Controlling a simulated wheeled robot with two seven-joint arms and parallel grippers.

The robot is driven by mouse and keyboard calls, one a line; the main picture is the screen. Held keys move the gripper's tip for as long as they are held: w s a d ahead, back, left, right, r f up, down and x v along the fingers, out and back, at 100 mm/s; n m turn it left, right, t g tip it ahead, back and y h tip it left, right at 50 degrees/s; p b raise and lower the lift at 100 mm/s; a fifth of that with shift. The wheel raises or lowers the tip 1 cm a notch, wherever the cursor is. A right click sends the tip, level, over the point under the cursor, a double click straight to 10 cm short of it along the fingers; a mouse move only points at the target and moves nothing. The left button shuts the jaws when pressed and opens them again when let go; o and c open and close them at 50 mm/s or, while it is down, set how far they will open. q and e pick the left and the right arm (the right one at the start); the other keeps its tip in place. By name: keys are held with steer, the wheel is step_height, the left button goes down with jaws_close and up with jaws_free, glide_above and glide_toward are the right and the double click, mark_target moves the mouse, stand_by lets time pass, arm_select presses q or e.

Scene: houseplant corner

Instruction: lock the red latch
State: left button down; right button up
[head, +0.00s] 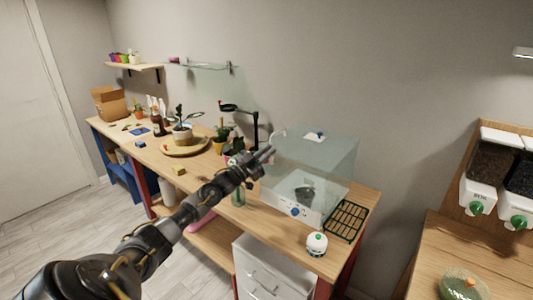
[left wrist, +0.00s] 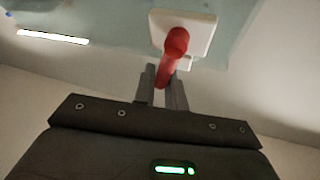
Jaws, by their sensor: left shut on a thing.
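The red latch (left wrist: 174,45) is a short red lever on a white square plate (left wrist: 202,24), fixed to a pale see-through panel in the left wrist view. The lever slants down and slightly left from its rounded pivot. My left gripper (left wrist: 163,78) is shut on the lever's free end, with a finger on each side. In the head view my left gripper (head: 268,155) is at the left side of the clear glass case (head: 325,150) on the bench. I cannot make out the latch there. My right gripper is not in view.
The wooden bench (head: 275,228) also carries a green wire rack (head: 346,221), a white round jar (head: 316,244), a black lamp (head: 255,125) and several potted plants. White drawers (head: 268,270) stand below. Another wooden table (head: 430,270) is at the right.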

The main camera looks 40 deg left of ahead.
arm_select(q)
steer(key=shift+a+n+t+y, duration=0.3)
steer(key=shift+n+y, duration=0.2)
steer(key=shift+n, duration=0.7)
steer(key=shift+a+r+n+t+y, duration=0.1)
steer(key=shift+a+n+t+y, duration=0.15)
steer(key=shift+n, duration=0.35)
steer(key=shift+a+n+t+y, duration=0.1)
steer(key=shift+n+y, duration=0.25)
steer(key=shift+n, duration=0.25)
steer(key=c, duration=1.5)
jaws_free()
steer(key=shift+o, duration=0.2)
steer(key=shift+s, duration=0.1)
steer(key=b+v, duration=0.4)
steer(key=v, duration=0.6)
steer(key=shift+s, duration=0.35)
